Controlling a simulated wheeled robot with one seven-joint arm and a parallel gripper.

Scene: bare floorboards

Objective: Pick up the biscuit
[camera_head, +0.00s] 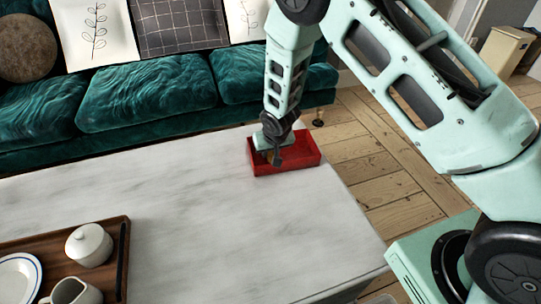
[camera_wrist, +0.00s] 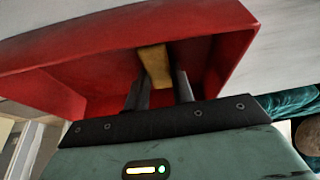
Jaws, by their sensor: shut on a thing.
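The biscuit (camera_wrist: 155,66) is a small tan-yellow block in the wrist view, inside a red open box (camera_wrist: 110,55). My gripper (camera_wrist: 160,88) is shut on the biscuit, with a dark finger on each side of its near end. The biscuit's far end is close to the box's inner wall; I cannot tell if it touches. In the head view my gripper (camera_head: 277,158) reaches down into the red box (camera_head: 290,167), and the biscuit is mostly hidden there.
The red box stands near the far right corner of a white marble table (camera_head: 200,200). A wooden tray (camera_head: 118,240) with a lidded white pot (camera_head: 89,246), a plate and a jug is at the lower left. A green sofa (camera_head: 150,95) is behind. The table's middle is clear.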

